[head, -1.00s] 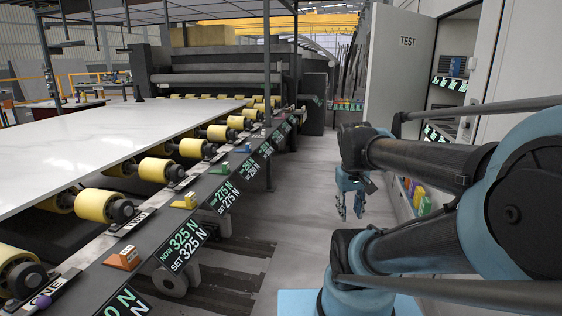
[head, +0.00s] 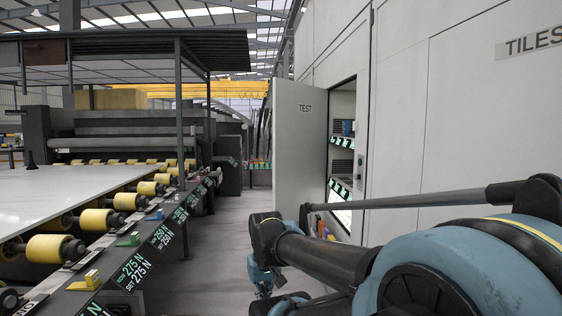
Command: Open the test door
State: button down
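The test door (head: 298,150) is a tall pale grey panel with a TEST label near its top. It stands swung out from the wall cabinet, with the opening (head: 342,150) showing to its right. Inside are shelves with blue items and rows of dark displays with green marks. My gripper (head: 264,287) hangs downward at the end of my arm, below and left of the door in the picture. It seems apart from the door, with nothing seen in it. Its fingers are small and partly hidden by my arm, so their gap is unclear.
A roller conveyor (head: 57,247) with yellow rollers carries a white slab (head: 60,195) at left. Grey floor (head: 230,225) runs clear between conveyor and wall. A pale wall (head: 400,110) with a TILES label (head: 530,43) fills the right.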

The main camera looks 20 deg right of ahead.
aim_at(300, 110)
jog(key=k, duration=0.35)
jog(key=z, duration=0.45)
jog(key=i, duration=1.5)
